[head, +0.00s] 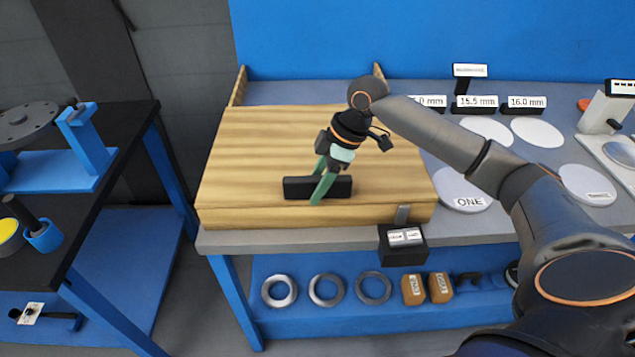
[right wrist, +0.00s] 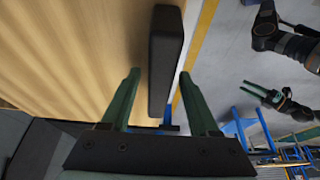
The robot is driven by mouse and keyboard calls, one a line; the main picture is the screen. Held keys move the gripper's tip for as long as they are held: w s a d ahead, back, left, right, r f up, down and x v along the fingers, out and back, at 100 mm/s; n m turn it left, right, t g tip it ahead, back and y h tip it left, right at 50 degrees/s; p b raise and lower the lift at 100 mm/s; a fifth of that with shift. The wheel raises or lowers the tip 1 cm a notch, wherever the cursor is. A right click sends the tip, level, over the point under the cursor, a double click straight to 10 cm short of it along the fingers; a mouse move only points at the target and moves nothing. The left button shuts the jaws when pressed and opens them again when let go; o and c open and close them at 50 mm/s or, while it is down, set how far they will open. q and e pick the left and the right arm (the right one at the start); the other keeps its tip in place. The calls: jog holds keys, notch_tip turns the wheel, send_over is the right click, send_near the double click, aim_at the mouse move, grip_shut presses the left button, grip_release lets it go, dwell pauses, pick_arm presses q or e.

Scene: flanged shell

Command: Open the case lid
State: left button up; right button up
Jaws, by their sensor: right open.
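The case is a wide wooden box with a light wood lid (head: 250,140), lying flat on the bench. A black bar handle (head: 298,188) sits on the lid near its front edge. My right gripper (head: 319,187) is open, its green fingers either side of the handle. In the right wrist view the handle (right wrist: 165,62) lies between the two fingers, with a gap on each side. A green-fingered gripper (right wrist: 262,94), seemingly my left, appears small in the right wrist view, away from the case.
A small black labelled box (head: 402,246) stands at the bench's front edge. White discs (head: 538,132) and size labels (head: 474,103) occupy the right side. Metal rings (head: 326,290) lie on the lower shelf. A blue-legged black table (head: 105,170) stands left, across a gap.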

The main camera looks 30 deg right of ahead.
grip_shut()
dwell(0.6)
dwell(0.9)
